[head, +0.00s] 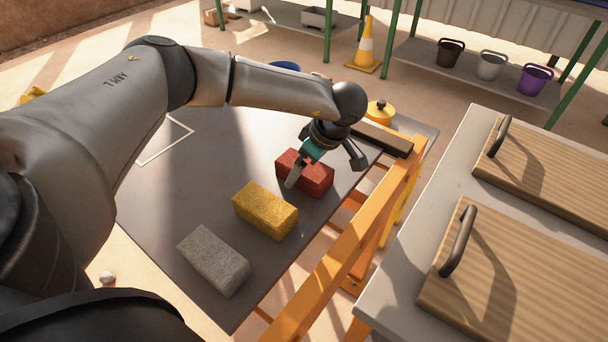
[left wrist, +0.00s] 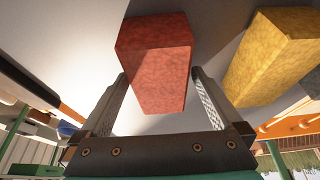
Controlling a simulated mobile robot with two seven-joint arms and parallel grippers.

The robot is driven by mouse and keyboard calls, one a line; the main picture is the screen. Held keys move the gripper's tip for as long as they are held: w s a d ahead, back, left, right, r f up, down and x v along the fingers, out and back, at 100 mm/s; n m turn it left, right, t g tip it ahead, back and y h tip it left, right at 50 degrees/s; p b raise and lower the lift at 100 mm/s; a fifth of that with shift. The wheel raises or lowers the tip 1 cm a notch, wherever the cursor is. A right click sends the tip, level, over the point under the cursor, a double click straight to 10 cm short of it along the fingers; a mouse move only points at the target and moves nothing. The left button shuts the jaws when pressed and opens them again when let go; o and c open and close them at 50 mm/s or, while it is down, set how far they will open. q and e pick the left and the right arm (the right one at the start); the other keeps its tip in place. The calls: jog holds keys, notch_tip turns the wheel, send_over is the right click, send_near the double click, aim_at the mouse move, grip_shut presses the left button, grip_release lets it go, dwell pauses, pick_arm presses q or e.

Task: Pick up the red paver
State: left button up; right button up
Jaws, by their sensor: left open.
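The red paver (head: 314,176) lies on the dark grey table top, at the far end of a row of pavers. My left gripper (head: 322,168) is over it, open, with one finger on the near left side and the other toward the right. In the left wrist view the red paver (left wrist: 155,62) shows between the two open fingers (left wrist: 158,78), and no grip on it is visible. Whether a finger touches it, I cannot tell. The gripper and wrist hide part of the paver in the head view. My right gripper is not in view.
A yellow paver (head: 265,210) lies close to the red one, and a grey paver (head: 214,260) lies nearer. An orange frame (head: 345,245) runs along the table's right edge. A light bench with wooden boards (head: 510,260) stands to the right. A white outline (head: 165,140) marks clear table.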

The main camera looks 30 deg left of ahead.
pick_arm(q)
jog(key=shift+a+f, duration=0.1)
jog(key=shift+f, duration=0.15)
jog(key=shift+f, duration=0.25)
dwell(0.4)
jog(key=shift+c, duration=0.4)
grip_shut()
dwell(0.5)
jog(key=shift+r, duration=0.1)
